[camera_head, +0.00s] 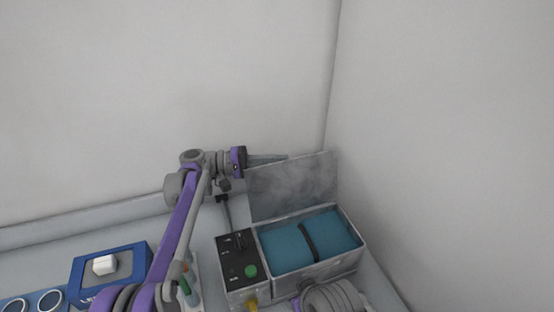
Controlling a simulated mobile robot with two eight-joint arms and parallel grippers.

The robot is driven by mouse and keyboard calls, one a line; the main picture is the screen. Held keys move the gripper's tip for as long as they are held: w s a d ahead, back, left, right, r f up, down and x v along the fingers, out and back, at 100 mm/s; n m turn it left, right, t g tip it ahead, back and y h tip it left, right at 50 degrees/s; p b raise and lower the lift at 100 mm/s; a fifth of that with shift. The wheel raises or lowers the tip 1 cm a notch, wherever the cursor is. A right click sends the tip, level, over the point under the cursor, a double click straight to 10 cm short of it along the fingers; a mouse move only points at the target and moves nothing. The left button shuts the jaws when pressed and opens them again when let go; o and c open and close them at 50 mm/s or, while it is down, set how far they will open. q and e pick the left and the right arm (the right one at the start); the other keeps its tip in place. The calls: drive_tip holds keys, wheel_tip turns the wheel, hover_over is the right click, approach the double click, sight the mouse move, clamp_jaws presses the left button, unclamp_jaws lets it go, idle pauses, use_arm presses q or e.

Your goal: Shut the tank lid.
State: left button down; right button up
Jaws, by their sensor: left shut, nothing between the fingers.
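The tank (322,268) is a grey metal box at the lower right with blue content and a dark bar across it. Its lid (292,187) is a grey mottled plate standing upright along the tank's back edge, so the tank is open. My left gripper (282,157) is shut and empty at the lid's upper left edge, its fingers pointing right. I cannot tell whether the fingers touch the lid or are behind it. My right gripper is not in view.
A dark control panel (232,262) with a green button adjoins the tank's left side. A blue tray (84,268) with a white block lies at the lower left. Small bottles (192,292) stand between them. Walls close in behind and at right.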

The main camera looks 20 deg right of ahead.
sight(287, 174)
use_arm(q)
drive_tip(key=shift+s+r+m, duration=0.3)
drive_tip(key=shift+s+r, duration=0.05)
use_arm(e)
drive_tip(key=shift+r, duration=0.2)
use_arm(q)
drive_tip(key=shift+s, duration=0.1)
drive_tip(key=shift+s+a+r+m+y+p, duration=0.1)
drive_tip(key=shift+s+r+m+y+p, duration=0.2)
drive_tip(key=shift+s+r+m+p, duration=0.35)
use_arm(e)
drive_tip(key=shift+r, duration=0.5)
use_arm(q)
drive_tip(key=s+m, duration=0.1)
drive_tip(key=s+r+m, duration=0.1)
drive_tip(key=s, duration=0.1)
drive_tip(key=s+m, duration=0.1)
drive_tip(key=shift+s+a+r+t+y+p, duration=0.1)
drive_tip(key=shift+s+r+t+y+p, duration=0.1)
drive_tip(key=shift+r+t+y+p, duration=0.15)
drive_tip(key=s+f+m+t+y, duration=0.1)
drive_tip(key=s+f+m+t, duration=0.3)
drive_tip(key=s+m, duration=0.6)
drive_tip(key=shift+s+a+f, duration=0.45)
drive_tip(key=shift+s+f, duration=0.95)
drive_tip(key=shift+s, duration=1.3)
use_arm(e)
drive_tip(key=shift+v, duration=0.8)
use_arm(q)
drive_tip(key=shift+m, duration=0.25)
